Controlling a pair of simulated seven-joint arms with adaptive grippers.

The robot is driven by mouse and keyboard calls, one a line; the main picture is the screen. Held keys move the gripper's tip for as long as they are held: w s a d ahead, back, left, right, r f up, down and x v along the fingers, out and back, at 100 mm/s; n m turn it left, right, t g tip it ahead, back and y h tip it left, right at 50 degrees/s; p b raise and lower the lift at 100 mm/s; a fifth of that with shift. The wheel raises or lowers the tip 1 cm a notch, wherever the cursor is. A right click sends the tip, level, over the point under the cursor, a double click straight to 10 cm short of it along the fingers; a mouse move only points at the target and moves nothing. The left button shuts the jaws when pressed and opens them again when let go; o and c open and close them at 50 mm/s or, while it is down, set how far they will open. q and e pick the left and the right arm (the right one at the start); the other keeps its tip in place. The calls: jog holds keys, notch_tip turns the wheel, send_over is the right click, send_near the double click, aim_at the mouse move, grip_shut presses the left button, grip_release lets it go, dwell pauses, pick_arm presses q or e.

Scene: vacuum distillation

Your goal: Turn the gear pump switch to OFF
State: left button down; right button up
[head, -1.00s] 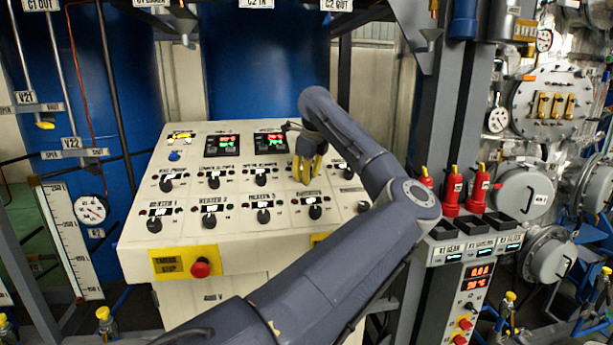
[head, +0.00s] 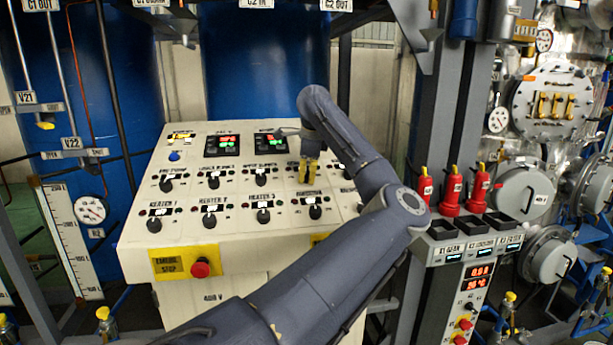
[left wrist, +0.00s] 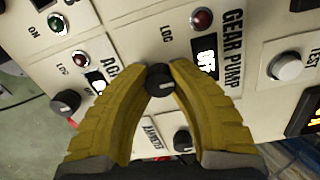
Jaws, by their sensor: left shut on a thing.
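The gear pump switch (left wrist: 160,82) is a black round knob with a pale pointer line, on a cream panel beside the GEAR PUMP label (left wrist: 233,48). A small white display (left wrist: 207,57) by the label seems to read OFF. My left gripper (left wrist: 160,75) is shut on the knob, with a yellow finger on each side. In the head view, my left gripper (head: 306,182) points down at the right part of the upper knob row and hides the knob. My right gripper is in neither view.
Other black knobs (head: 214,181) stand close by on the sloping control panel (head: 140,231). A red emergency stop button (head: 201,268) is on its front edge. Red bottles (head: 449,190) stand to the right of the panel.

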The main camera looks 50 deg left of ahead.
pick_arm(q)
jog(key=shift+r, duration=0.1)
jog(key=c, duration=1)
grip_release()
jog(key=shift+c, duration=0.2)
jog(key=v, duration=1.1)
jog(key=shift+d+r, duration=0.2)
jog(key=shift+r, duration=0.15)
jog(key=shift+s, duration=0.1)
